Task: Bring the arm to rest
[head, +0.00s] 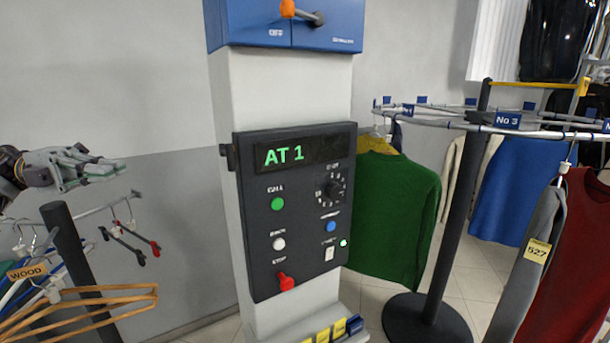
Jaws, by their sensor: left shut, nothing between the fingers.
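My left gripper (98,171) is at the left edge of the head view, raised above a hanger rail. Its fingers point right and are shut with nothing held. It is apart from the control panel (300,280), which is fixed on a pale column (285,95) in the middle. The panel's display reads "AT 1" in green. My right gripper does not show.
A rail with wooden hangers (110,300) and a dark post (70,250) stand below my left gripper. At right, a conveyor rail (440,118) carries a green sweater (395,205) and other garments. A black stand (430,315) is on the tiled floor.

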